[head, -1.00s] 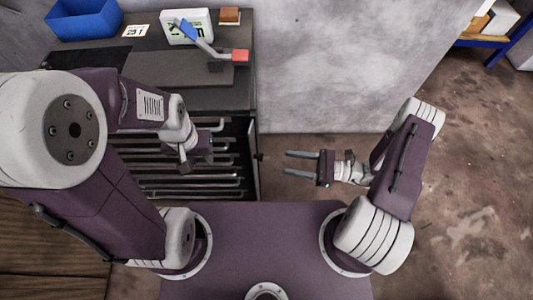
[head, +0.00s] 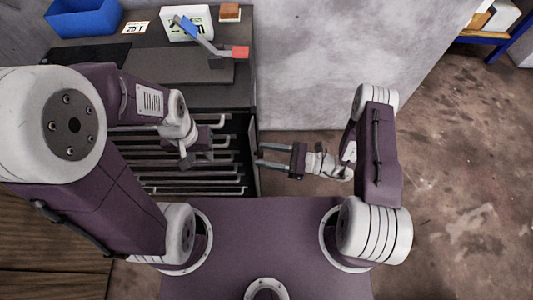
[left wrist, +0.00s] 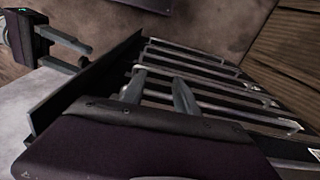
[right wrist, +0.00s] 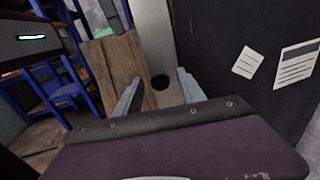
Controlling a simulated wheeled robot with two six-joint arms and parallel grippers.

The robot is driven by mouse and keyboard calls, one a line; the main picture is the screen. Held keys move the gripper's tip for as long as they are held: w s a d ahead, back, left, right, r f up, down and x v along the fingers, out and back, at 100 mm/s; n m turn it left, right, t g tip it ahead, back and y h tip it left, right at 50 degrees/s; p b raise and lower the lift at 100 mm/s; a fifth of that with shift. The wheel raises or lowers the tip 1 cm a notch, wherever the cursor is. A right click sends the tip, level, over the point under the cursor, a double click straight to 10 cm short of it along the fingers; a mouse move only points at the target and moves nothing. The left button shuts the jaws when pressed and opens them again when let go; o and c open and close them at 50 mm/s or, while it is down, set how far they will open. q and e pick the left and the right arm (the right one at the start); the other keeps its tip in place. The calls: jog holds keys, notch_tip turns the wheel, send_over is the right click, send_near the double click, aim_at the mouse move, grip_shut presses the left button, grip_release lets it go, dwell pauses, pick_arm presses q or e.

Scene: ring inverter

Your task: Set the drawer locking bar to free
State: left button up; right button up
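The drawer cabinet (head: 240,95) stands with several drawer handles (head: 215,178) along its front. A dark upright strip (head: 252,150) runs along its right front edge, apparently the locking bar; in the left wrist view it is a long dark flap (left wrist: 85,85). My right gripper (head: 260,154) is open and empty, its fingertips at or close to this strip; contact cannot be told. In the right wrist view a pale upright strip with a dark round spot (right wrist: 160,82) shows between its fingers. My left gripper (head: 197,157) is open and empty in front of the handles.
Paper labels (right wrist: 297,65) are on the cabinet's side. Floor (head: 440,160) to the right is clear.

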grip_shut()
jog(key=shift+w+d+n+g+h+b, duration=0.25)
jog(key=shift+w+n+g+h+b, duration=0.4)
jog(key=shift+n+g+b, duration=1.45)
jog(key=shift+w+d+n+g+h+b, duration=0.2)
jog(key=shift+w+n+g+h+b, duration=0.75)
jog(key=shift+g, duration=2)
jog(key=shift+w+d+n+g+h+b, duration=0.25)
jog(key=shift+w+n+g+b, duration=0.2)
jog(key=shift+n+g+b, duration=1.75)
jog(key=shift+g+p, duration=0.45)
jog(key=shift+p, duration=0.1)
jog(key=shift+o, duration=0.4)
grip_release()
